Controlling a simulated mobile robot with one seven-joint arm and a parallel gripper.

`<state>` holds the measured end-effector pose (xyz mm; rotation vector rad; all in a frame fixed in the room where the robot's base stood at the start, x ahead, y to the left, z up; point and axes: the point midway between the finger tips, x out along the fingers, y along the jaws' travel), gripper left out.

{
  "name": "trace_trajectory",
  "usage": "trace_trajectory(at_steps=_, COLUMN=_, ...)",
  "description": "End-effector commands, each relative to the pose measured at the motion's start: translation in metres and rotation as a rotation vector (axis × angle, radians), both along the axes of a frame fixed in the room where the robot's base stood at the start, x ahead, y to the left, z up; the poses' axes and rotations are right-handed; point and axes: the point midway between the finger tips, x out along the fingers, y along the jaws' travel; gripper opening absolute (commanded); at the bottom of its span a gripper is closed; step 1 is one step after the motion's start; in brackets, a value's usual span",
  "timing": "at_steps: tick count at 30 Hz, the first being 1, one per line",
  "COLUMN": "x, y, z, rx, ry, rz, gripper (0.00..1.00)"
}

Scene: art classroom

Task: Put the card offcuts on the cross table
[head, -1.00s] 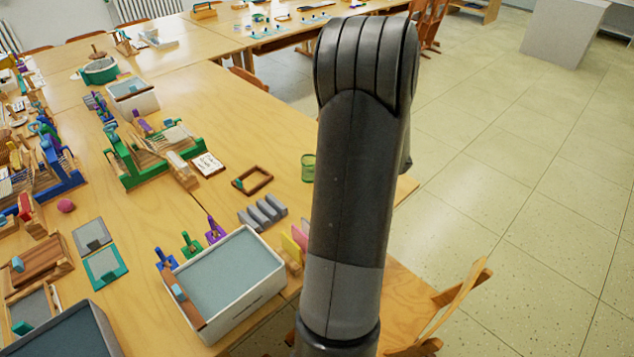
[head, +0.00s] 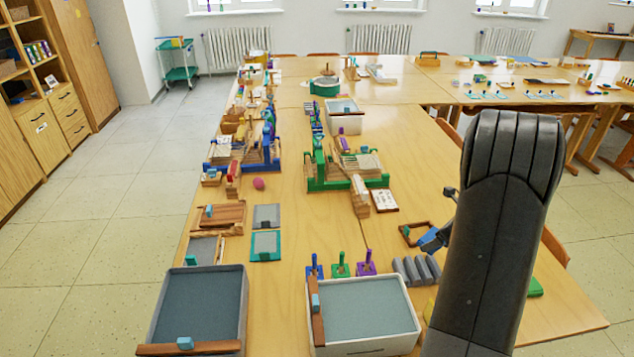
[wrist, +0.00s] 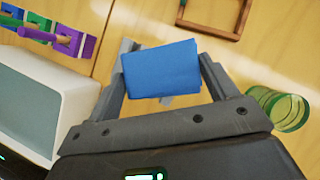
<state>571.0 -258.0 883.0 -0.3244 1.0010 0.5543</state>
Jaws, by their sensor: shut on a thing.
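My gripper (wrist: 163,58) is shut on a flat blue piece (wrist: 160,72) that looks like the card offcuts, held between the two fingers. In the head view the blue piece (head: 431,241) shows beside my dark arm, above the near table by a small wooden frame (head: 408,236). Most of my gripper is hidden behind the arm there. The cross table (head: 495,100) seems to be the long table running across the back right, with several small things on it.
A white-walled tray (head: 395,343) and grey blocks (head: 418,270) are near the gripper. A green cup (wrist: 284,108) stands close by its right side in the wrist view. A green loom (head: 330,180) is farther back. Bare wood shows on the cross table between its things.

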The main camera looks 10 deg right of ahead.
Motion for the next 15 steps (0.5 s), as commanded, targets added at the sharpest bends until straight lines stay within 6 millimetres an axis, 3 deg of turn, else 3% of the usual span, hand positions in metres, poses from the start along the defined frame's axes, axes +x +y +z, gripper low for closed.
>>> trace_trajectory(at_steps=1, x=0.017, y=0.022, z=-0.001, rx=-0.001, ry=0.0, rz=0.058, gripper=0.57)
trace_trajectory(at_steps=6, x=0.061, y=0.092, z=-0.003, rx=-0.002, ry=0.002, rz=0.237, gripper=0.57)
trace_trajectory(at_steps=15, x=0.11, y=0.222, z=-0.005, rx=-0.005, ry=0.006, rz=0.527, gripper=0.57)
